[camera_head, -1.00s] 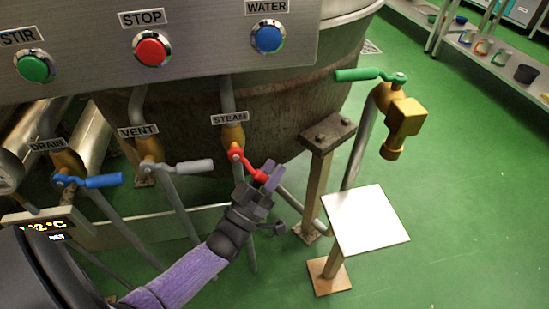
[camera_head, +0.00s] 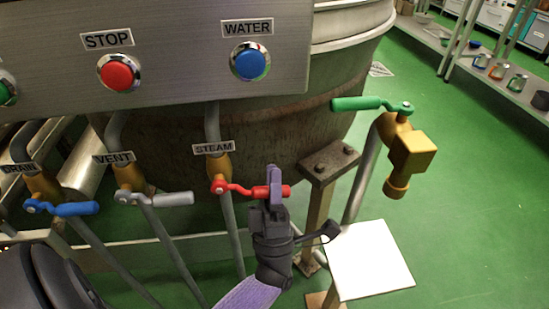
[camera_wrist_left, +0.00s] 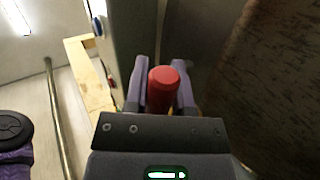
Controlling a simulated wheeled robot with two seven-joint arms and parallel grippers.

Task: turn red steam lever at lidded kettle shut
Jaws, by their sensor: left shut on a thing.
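The red steam lever (camera_head: 245,190) sits on the brass valve under the STEAM label (camera_head: 213,148), in front of the kettle (camera_head: 275,130). Its handle points right and lies about level. My left gripper (camera_head: 275,180) is shut on the handle near its right end. In the left wrist view the red handle end (camera_wrist_left: 165,88) stands between the two purple fingers of my left gripper (camera_wrist_left: 162,90). The kettle's top and any lid are out of view. My right gripper is not in view.
The grey VENT lever (camera_head: 160,199) and blue DRAIN lever (camera_head: 62,208) are to the left. A green lever (camera_head: 360,103) on a brass tap is to the right. A bolted bracket (camera_head: 328,162) and a white plate (camera_head: 368,262) stand close by on the right.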

